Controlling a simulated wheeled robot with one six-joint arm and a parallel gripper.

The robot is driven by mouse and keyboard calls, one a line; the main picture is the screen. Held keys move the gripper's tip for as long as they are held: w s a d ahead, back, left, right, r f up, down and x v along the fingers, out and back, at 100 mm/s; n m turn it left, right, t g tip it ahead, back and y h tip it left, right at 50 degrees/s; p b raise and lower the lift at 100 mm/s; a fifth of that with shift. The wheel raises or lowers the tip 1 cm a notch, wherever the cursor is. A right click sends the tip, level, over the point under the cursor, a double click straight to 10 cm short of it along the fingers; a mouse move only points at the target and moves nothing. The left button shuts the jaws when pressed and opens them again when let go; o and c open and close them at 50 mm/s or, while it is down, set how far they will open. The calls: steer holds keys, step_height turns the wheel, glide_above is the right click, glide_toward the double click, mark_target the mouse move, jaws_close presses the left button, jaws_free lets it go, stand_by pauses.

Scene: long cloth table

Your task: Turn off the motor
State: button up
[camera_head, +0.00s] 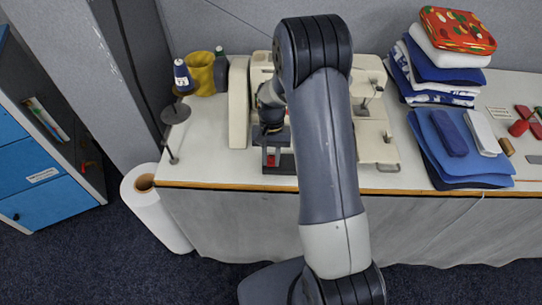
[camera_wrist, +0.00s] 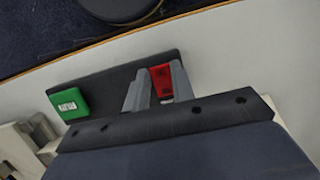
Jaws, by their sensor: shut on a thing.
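A dark switch box (camera_wrist: 112,79) lies on the table. In the wrist view it carries a green button (camera_wrist: 69,103) with white lettering and a red button (camera_wrist: 161,80). In the head view the box (camera_head: 286,164) stands near the front table edge, at the foot of a cream sewing machine (camera_head: 238,105). My gripper (camera_wrist: 157,80) has its two grey fingers on either side of the red button, closed on it. The green button is clear of the fingers. My arm hides the middle of the machine in the head view. The motor itself is not clearly visible.
A thread stand (camera_head: 176,110) with a blue cone and a yellow pot (camera_head: 203,75) are left of the machine. Folded cloths (camera_head: 440,75) and blue fabric sheets (camera_head: 461,178) lie to the right. A white roll (camera_head: 158,215) stands on the floor by the table's left end.

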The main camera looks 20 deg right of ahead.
mark_target(271, 156)
steer(key=o, duration=1)
steer(key=b+v, duration=0.1)
steer(key=v, duration=1)
steer(key=shift+f, duration=0.1)
steer(key=p+x, duration=0.1)
steer(key=x, duration=0.9)
steer(key=shift+s+f, duration=0.15)
steer(key=shift+f, duration=0.2)
steer(key=shift+a+f+b, duration=0.1)
steer(key=shift+f+b, duration=0.1)
steer(key=shift+b, duration=0.1)
steer(key=shift+s+t+h+b, duration=0.15)
steer(key=shift+t+h+b, duration=0.15)
steer(key=shift+t, duration=0.3)
